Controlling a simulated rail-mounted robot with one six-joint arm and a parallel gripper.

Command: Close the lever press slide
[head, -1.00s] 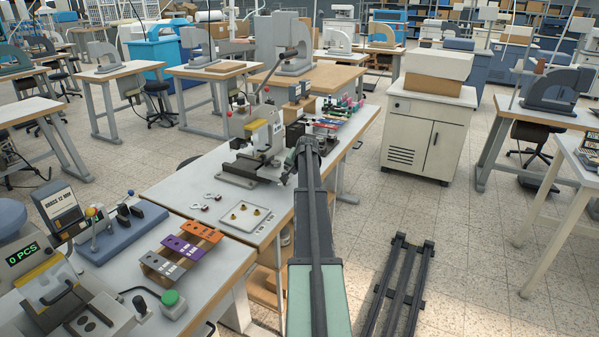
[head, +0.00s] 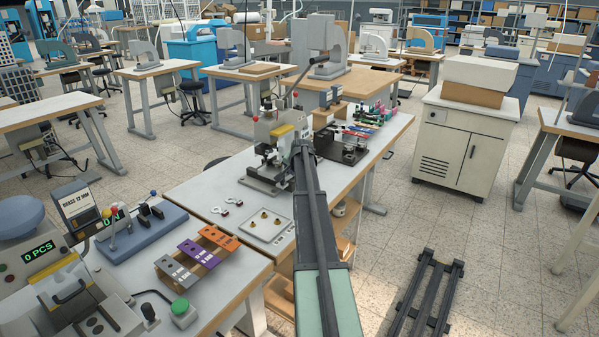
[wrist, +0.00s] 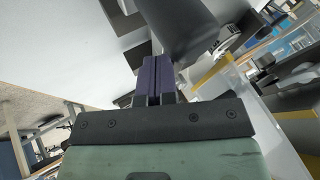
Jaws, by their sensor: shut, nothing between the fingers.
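The lever press (head: 272,148) stands on the white bench, with a grey body, a yellow strip and a long raised lever (head: 308,75) with a dark grip. Its lower front is partly hidden, and I cannot make out how far its slide stands out. My arm reaches to the press's right side in the head view, and its end covers the contact area. In the wrist view my gripper (wrist: 154,68) is shut and empty, its two purple-faced fingers together. A dark rounded part (wrist: 178,28) lies just beyond the fingertips; I cannot tell whether they touch.
A dark fixture (head: 347,150) stands right of the press. A tray with brass pieces (head: 285,236) lies in front of it. Grey, purple and orange strips (head: 198,252) and a counter press (head: 60,285) are at the front left. The aisle floor to the right holds dark rails (head: 428,290).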

